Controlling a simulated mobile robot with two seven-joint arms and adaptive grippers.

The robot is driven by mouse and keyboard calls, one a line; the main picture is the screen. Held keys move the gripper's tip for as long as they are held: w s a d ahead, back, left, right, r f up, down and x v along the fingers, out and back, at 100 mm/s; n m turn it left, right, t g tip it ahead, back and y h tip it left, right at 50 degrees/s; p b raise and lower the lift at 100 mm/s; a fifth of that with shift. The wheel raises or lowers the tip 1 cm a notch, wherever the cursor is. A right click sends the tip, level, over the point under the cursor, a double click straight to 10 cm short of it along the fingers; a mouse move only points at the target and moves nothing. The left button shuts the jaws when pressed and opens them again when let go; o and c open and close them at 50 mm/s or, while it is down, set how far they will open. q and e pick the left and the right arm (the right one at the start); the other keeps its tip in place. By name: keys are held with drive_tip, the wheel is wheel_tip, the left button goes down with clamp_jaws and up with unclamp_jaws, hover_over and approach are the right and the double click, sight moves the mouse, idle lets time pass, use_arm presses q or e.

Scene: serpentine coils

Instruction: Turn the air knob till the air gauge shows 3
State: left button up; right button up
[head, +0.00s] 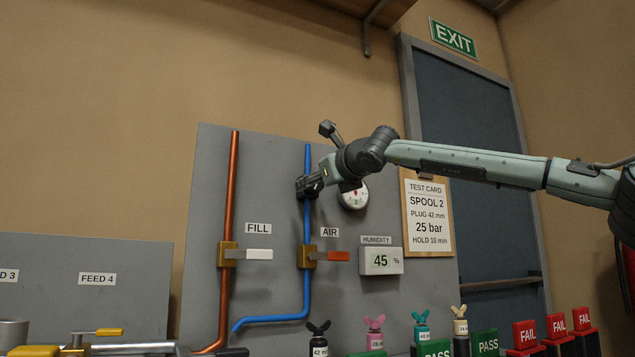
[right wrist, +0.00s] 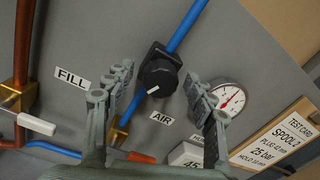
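The black air knob (right wrist: 158,76) sits on a dark block on the blue pipe, above the AIR label, with a small white mark on its lower left edge. In the head view my right gripper (head: 308,187) is in front of it and mostly hides it. In the right wrist view my right gripper (right wrist: 160,77) is open, one finger on each side of the knob. I see no finger clearly touching it. The round white air gauge (right wrist: 229,98) has a red needle; its numbers are too small to read. It also shows partly behind my wrist in the head view (head: 354,198).
The blue pipe (head: 307,225) carries a red-handled valve (head: 338,256) below the knob. A copper pipe (head: 230,190) with a white-handled valve (head: 258,254) stands left. A humidity display (head: 382,261) and test card (head: 428,217) are right. Small bottles and PASS/FAIL blocks stand below.

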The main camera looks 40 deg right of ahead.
drive_tip(key=v, duration=1.2)
idle(0.4)
